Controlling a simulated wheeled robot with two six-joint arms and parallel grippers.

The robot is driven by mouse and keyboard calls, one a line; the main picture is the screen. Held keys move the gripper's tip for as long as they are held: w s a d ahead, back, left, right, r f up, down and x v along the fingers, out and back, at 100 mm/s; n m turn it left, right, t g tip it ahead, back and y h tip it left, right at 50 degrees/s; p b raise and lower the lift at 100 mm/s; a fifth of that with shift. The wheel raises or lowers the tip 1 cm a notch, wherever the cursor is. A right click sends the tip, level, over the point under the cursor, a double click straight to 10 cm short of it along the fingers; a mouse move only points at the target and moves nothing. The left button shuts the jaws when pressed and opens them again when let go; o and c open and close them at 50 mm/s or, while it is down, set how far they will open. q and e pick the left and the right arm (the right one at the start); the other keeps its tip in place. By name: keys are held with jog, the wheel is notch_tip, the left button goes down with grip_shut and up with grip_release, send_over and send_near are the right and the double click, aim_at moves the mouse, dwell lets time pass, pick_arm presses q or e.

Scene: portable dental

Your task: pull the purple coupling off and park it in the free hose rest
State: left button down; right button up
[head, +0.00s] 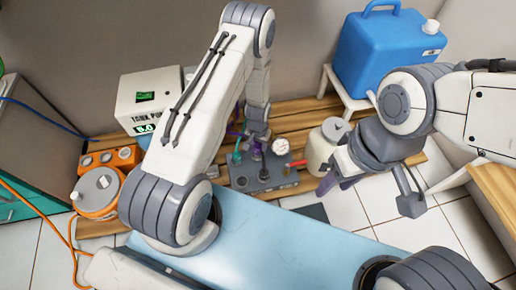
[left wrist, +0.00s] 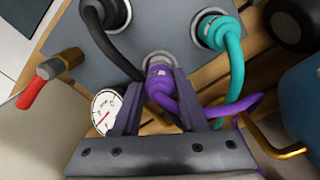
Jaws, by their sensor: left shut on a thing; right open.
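The purple coupling (left wrist: 158,82) is between the fingers of my left gripper (left wrist: 162,103) in the left wrist view. My left gripper is shut on it, just in front of a metal-ringed port (left wrist: 158,60) on the grey block; whether it is still seated I cannot tell. Its purple hose (left wrist: 235,108) curves away to the right. A bent brass hook (left wrist: 280,150), possibly a hose rest, is at the lower right with nothing visible on it. In the head view, my left gripper (head: 258,136) is above the grey block (head: 265,182). My right gripper (head: 372,190) is open and empty, to the right.
A teal coupling (left wrist: 216,32) and a black coupling (left wrist: 100,15) sit close on either side in the block. A gauge (head: 281,146) and a red-handled valve (head: 298,163) stand beside them. A white jar (head: 322,150) is between the block and my right gripper.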

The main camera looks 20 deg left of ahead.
aim_at(258, 147)
pick_arm(q)
jog(key=shift+f+b, duration=0.65)
jog(key=shift+f, duration=0.3)
dwell(0.5)
jog(key=shift+c, duration=1.8)
grip_release()
jog(key=shift+r, duration=0.1)
notch_tip(258, 147, up, 9)
jog(key=p, duration=0.5)
jog(key=shift+r, duration=0.15)
jog(key=shift+r+p, duration=0.35)
jog(key=shift+r, duration=0.15)
jog(key=shift+r, duration=0.1)
